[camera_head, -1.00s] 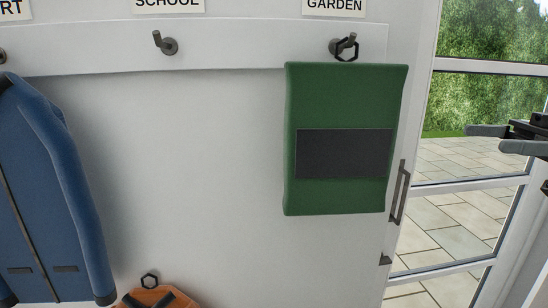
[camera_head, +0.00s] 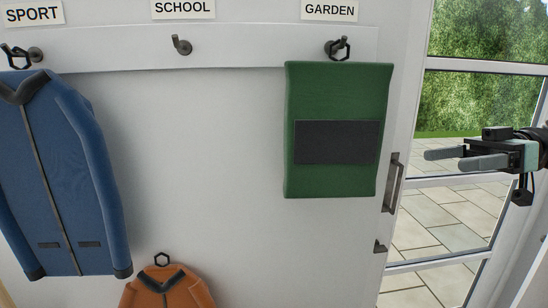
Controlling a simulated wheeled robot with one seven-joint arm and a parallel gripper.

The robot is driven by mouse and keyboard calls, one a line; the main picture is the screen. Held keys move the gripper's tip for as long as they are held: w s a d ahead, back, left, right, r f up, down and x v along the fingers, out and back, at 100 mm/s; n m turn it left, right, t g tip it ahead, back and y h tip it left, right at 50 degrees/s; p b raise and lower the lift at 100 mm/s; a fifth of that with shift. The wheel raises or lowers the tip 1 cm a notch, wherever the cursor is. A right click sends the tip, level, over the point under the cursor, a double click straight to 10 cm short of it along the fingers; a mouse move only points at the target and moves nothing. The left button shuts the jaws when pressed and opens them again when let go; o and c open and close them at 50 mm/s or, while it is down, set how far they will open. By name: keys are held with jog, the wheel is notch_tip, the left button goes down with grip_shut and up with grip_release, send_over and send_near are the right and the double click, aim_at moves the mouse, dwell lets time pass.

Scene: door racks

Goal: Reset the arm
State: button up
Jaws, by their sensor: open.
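My gripper (camera_head: 452,159) is at the right edge of the head view, in front of the glass door. Its two grey fingers point left and stand apart, with nothing between them. It is to the right of the green apron-like item (camera_head: 338,180), clear of it. That green item has a dark pocket panel and hangs by a black ring from the hook (camera_head: 338,47) under the GARDEN label (camera_head: 330,10).
A blue jacket (camera_head: 75,170) hangs under the SPORT label (camera_head: 34,13). The hook (camera_head: 181,45) under SCHOOL (camera_head: 183,8) is empty. An orange garment (camera_head: 168,291) with a black ring is low at the bottom. A glass door (camera_head: 445,215) with a handle (camera_head: 391,182) is at right.

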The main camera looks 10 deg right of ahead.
jog(key=s+a+f+m+g+h, duration=0.1)
jog(key=s+a+f+g+h, duration=0.2)
jog(key=a+f, duration=0.5)
jog(key=s+a+f+m+g+h, duration=0.1)
jog(key=a+f+g+h, duration=0.25)
jog(key=a+f, duration=0.45)
jog(key=s+a+f+m+h+b, duration=0.1)
jog(key=s+a+f+h, duration=0.2)
jog(key=s+f+h, duration=0.15)
jog(key=s+a+f+m+h, duration=0.1)
jog(key=s+a+f+h, duration=0.25)
jog(key=s, duration=0.25)
jog(key=shift+s+r+m+t+h, duration=0.2)
jog(key=shift+s+r+m+t, duration=0.3)
jog(key=shift+r+t, duration=0.3)
jog(key=shift+s+r+m+t+h, duration=0.25)
jog(key=shift+s+r+m+t, duration=0.1)
jog(key=shift+s+r+t, duration=0.35)
jog(key=shift+s+r+m+t+h, duration=0.2)
jog(key=shift+s+r+m+t, duration=0.25)
jog(key=shift+r+t, duration=0.4)
